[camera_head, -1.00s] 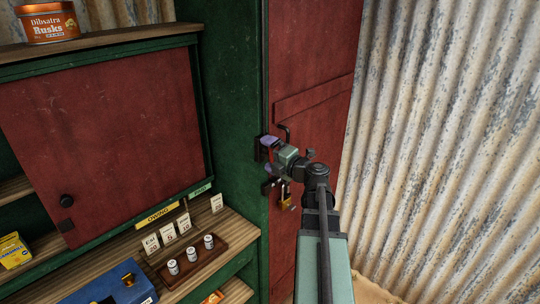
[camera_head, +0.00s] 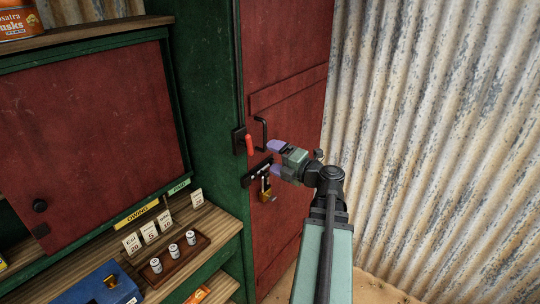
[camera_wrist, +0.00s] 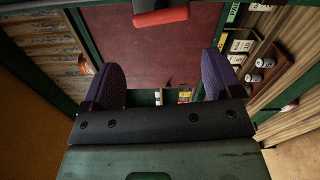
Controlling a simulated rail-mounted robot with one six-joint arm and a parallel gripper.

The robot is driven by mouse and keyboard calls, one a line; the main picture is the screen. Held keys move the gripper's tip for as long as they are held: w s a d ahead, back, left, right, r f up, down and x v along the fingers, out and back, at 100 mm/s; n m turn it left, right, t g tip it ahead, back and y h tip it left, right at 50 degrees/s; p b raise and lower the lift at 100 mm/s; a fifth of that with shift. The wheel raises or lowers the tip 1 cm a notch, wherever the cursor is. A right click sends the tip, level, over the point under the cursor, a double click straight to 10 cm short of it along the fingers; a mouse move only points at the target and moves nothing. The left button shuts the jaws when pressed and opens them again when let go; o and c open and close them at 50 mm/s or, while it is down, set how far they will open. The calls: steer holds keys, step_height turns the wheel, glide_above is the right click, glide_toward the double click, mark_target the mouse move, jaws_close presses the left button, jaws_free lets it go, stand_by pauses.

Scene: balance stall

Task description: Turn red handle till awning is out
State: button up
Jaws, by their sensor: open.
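The red handle (camera_head: 249,144) hangs from a black crank mount on the green post beside the tall red door. It shows again at the top of the wrist view (camera_wrist: 161,16), beyond my fingertips. My gripper (camera_head: 275,158) is open and empty, just right of the handle and apart from it. Its two purple fingers are spread wide in the wrist view (camera_wrist: 160,72), with nothing between them. The awning is not recognisable in either view.
A black door pull (camera_head: 263,133) and a bolt with a brass padlock (camera_head: 266,190) sit close to my gripper. At left is a counter with price cards and a weight tray (camera_head: 182,265). A corrugated wall (camera_head: 430,150) stands at right.

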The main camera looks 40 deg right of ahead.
mark_target(251, 144)
steer(key=shift+r+n, duration=0.2)
steer(key=shift+n, duration=0.8)
steer(key=shift+c, duration=1.2)
steer(key=n, duration=0.3)
steer(key=shift+c, duration=1.1)
steer(key=n, duration=0.4)
steer(key=shift+d+r+n, duration=0.1)
steer(key=shift+n, duration=0.3)
steer(key=shift+c, duration=1.2)
steer(key=w+m, duration=0.3)
steer(key=m, duration=0.6)
steer(key=w+m, duration=0.4)
steer(key=m, duration=0.5)
steer(key=w+a+m, duration=0.1)
steer(key=w+m, duration=0.3)
steer(key=m, duration=0.5)
steer(key=shift+r+m, duration=0.15)
steer(key=shift+m, duration=0.25)
jaws_close()
